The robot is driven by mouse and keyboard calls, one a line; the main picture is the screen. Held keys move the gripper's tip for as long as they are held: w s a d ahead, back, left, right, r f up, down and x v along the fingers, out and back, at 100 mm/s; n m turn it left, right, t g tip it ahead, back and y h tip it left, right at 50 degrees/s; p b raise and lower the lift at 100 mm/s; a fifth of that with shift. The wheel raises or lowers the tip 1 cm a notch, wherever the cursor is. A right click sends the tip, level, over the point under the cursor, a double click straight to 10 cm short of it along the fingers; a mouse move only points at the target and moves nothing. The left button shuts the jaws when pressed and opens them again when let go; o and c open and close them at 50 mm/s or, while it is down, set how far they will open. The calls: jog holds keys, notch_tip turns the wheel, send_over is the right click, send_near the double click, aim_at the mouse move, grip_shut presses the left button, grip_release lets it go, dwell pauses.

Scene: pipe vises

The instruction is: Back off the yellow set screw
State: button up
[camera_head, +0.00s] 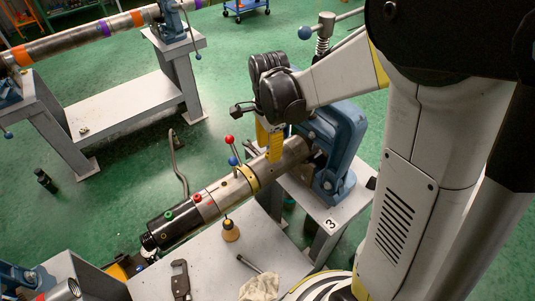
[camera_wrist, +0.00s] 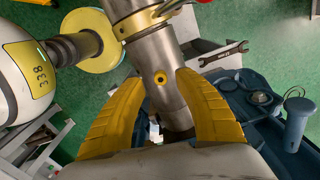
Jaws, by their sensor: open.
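The yellow set screw (camera_wrist: 161,78) shows in the wrist view as a small yellow ring with a dark centre, in the side of a grey metal pipe (camera_wrist: 150,50). In the head view the pipe (camera_head: 215,197) runs from lower left up to a blue vise (camera_head: 343,150); I cannot make out the yellow screw there. My gripper (camera_wrist: 158,88) is open, its two yellow fingers apart on either side of the pipe, with the screw in the gap between them. In the head view my gripper (camera_head: 270,145) is over the pipe's vise end. Whether the fingers touch the pipe is unclear.
Red (camera_head: 197,197) and green (camera_head: 169,214) screws and a yellow collar (camera_head: 247,178) sit along the pipe. Levers with red (camera_head: 229,139) and blue balls rise beside it. A wrench (camera_head: 180,280) and a rag (camera_head: 259,287) lie on the grey bench (camera_head: 215,262). Another bench (camera_head: 125,95) stands behind.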

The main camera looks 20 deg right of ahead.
jog(key=shift+f, duration=0.9)
grip_shut()
